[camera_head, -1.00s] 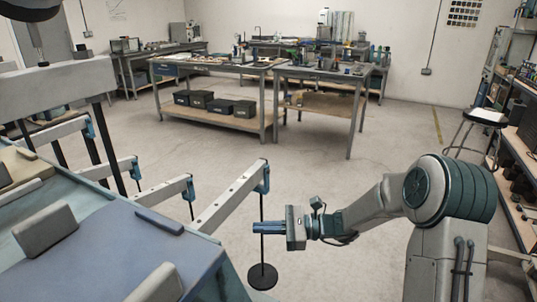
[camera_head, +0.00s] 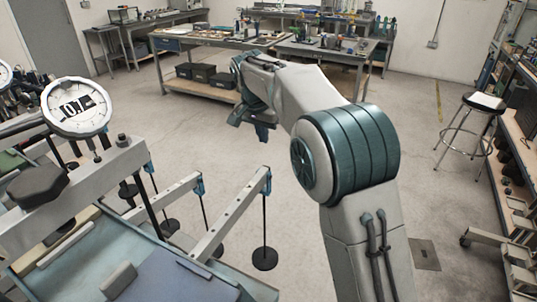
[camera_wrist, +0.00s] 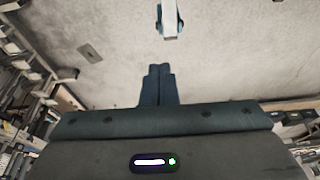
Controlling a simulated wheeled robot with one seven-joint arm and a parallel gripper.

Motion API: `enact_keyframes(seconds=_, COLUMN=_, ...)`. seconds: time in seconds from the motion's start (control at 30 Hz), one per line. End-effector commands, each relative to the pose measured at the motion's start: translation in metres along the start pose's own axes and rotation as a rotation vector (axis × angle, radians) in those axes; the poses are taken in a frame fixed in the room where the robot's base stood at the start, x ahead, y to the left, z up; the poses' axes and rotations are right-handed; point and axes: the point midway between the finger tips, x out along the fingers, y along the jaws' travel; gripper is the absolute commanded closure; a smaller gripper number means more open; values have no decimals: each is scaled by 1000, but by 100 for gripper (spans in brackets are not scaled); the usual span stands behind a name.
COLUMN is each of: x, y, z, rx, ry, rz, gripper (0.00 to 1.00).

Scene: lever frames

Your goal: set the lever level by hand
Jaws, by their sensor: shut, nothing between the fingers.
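The nearest lever (camera_head: 232,213) is a pale beam with a row of holes, reaching out from the blue-grey frame (camera_head: 160,262). Its outer end has a blue clip (camera_head: 267,181), and a black disc weight (camera_head: 265,259) hangs from it on a thin rod. I cannot tell its exact tilt. My gripper (camera_head: 262,135) is above the lever's outer end in the head view, partly hidden behind my arm. In the wrist view its blue fingers (camera_wrist: 155,84) are together and empty. The lever end (camera_wrist: 169,18) shows beyond the fingertips there, apart from them.
Another lever (camera_head: 172,201) with a hanging weight stands just beyond. Workbenches (camera_head: 210,41) stand at the back and a stool (camera_head: 484,102) at the right. Open floor lies between.

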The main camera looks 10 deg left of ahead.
Motion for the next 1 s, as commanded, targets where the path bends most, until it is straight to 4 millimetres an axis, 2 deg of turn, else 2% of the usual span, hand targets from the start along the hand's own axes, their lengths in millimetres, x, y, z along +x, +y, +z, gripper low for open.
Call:
enact_keyframes(seconds=0.07, x=-5, y=-1, z=-4, rx=-3, ry=24, rz=4, gripper=100)
enact_keyframes(seconds=0.17, x=3, y=-1, z=-5, rx=-4, ry=26, rz=7, gripper=100)
enact_keyframes(seconds=0.27, x=18, y=0, z=-5, rx=-4, ry=23, rz=8, gripper=100)
enact_keyframes(seconds=0.6, x=90, y=0, z=-6, rx=-5, ry=21, rz=8, gripper=100)
enact_keyframes(seconds=0.7, x=106, y=0, z=-3, rx=-5, ry=21, rz=8, gripper=100)
enact_keyframes(seconds=0.83, x=122, y=0, z=1, rx=-6, ry=22, rz=6, gripper=100)
enact_keyframes(seconds=1.0, x=132, y=0, z=4, rx=-6, ry=23, rz=5, gripper=100)
